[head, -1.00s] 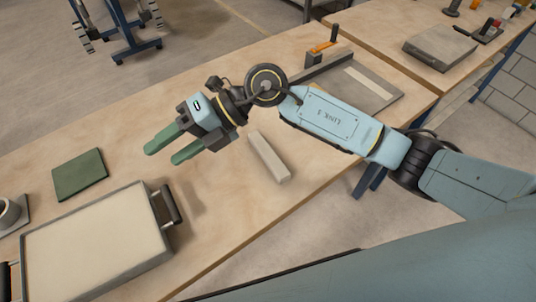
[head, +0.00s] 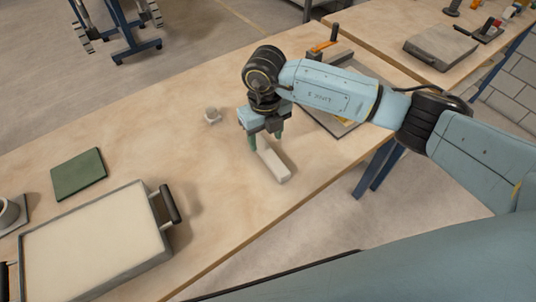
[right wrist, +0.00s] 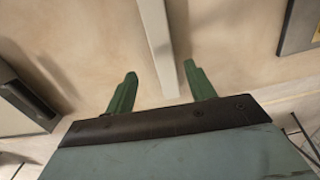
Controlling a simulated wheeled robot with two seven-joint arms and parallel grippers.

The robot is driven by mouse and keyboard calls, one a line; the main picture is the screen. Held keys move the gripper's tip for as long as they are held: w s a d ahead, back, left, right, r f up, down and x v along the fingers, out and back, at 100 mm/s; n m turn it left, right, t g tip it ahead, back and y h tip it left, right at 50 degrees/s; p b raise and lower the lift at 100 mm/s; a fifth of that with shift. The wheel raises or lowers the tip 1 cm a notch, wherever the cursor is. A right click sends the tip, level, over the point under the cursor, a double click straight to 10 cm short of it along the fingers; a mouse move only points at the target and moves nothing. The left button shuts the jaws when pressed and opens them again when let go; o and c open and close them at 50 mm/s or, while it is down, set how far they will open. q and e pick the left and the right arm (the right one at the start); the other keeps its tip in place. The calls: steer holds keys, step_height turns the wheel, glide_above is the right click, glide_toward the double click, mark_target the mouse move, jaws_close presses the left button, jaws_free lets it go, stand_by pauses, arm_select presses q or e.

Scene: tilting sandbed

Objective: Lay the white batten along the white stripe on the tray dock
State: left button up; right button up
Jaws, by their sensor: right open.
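The white batten (head: 281,167) lies on the wooden bench, its near end toward the bench's front edge. My right gripper (head: 266,139) points down over its far part, open, with green fingers. In the right wrist view the batten (right wrist: 155,35) runs between the open fingers (right wrist: 160,69), and I see no grip on it. The grey tray dock (head: 322,116) lies to the right, largely hidden behind my right arm. Its white stripe is hidden now. My left gripper is not in view.
A sand-filled tray (head: 90,290) with dark handles stands at the lower left. A green mat (head: 79,174) lies behind it. An orange-handled clamp (head: 325,45) is at the dock's back. Bench left of the batten is clear.

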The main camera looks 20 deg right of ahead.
mark_target(269, 154)
steer(key=f, duration=0.5)
steer(key=shift+s+d+f, duration=0.35)
steer(key=shift+s+d, duration=0.05)
steer(key=shift+r, duration=0.1)
steer(key=c, duration=1.2)
